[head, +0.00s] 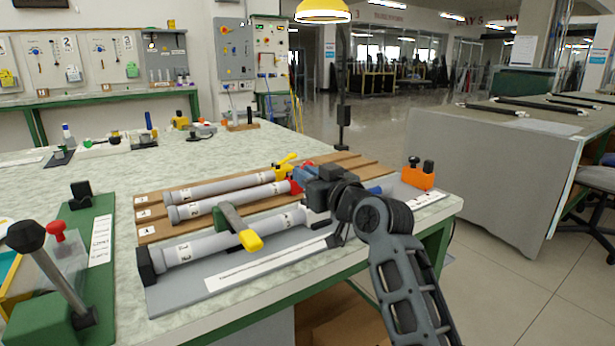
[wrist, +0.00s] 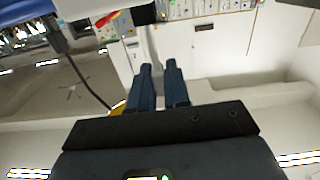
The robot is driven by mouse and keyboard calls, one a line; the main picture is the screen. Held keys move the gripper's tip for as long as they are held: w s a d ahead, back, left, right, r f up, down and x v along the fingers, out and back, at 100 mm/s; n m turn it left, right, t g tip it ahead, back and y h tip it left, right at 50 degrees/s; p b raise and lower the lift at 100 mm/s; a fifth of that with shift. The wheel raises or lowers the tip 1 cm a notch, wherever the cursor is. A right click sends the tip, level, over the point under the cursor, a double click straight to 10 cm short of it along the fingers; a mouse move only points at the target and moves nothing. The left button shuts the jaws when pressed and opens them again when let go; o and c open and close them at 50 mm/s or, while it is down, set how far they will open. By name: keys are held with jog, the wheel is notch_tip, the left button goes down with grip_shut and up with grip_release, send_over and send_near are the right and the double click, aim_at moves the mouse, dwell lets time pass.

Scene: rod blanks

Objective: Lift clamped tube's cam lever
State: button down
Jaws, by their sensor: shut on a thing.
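In the wrist view the fingers (wrist: 158,68) are close together.
Two more grey tubes, one with a yellow end (head: 287,163) and one with a red end (head: 295,187), lie behind on a wooden rack (head: 150,230). An orange block (head: 418,178) stands right of the fixture. A black-knobbed lever (head: 27,236) rises at front left.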

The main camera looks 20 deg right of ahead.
jog(key=c, duration=1.4)
grip_release()
jog(key=shift+a, duration=0.1)
jog(key=shift+c, duration=0.2)
jog(key=p+v, duration=0.1)
jog(key=v, duration=0.7)
